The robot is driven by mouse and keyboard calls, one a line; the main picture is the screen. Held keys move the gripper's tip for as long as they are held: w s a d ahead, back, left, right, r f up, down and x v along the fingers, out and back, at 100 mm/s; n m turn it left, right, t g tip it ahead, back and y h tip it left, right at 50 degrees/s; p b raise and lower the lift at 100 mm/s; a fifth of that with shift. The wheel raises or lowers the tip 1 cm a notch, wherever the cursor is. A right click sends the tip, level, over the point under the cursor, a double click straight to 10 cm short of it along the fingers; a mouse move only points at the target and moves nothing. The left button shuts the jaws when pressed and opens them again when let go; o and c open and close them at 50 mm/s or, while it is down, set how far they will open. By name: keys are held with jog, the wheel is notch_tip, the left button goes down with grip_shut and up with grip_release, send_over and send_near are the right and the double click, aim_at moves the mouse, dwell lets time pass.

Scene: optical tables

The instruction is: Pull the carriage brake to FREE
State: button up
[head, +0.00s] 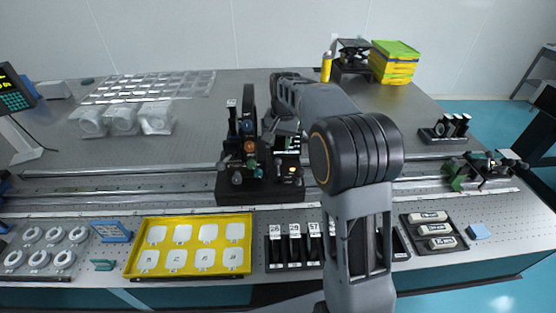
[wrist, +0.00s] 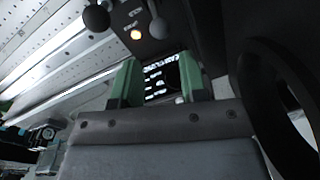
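The black carriage (head: 262,192) stands across the rails in the middle of the table, carrying several knobs and a small label panel. A second dark ball knob (wrist: 97,17) is further left. I cannot tell which one is the brake, and its label is unreadable. My gripper (wrist: 160,82) is open, its two green fingers apart in front of a panel with white text (wrist: 155,75). Nothing is seen held between them.
Metal rails (head: 120,172) run across the table. In front are a yellow tray (head: 187,273) of white pieces, a black rack (head: 293,262) of numbered slots and a black tray (head: 433,232). A green-black unit (head: 482,170) sits on the rails at right. Wrapped parts (head: 122,119) lie behind.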

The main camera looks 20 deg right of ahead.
aim_at(278, 159)
jog(key=f, duration=0.7)
jog(key=shift+w+a+f, duration=0.1)
jog(key=shift+a+f, duration=0.2)
jog(key=shift+f, duration=0.05)
jog(key=c, duration=0.6)
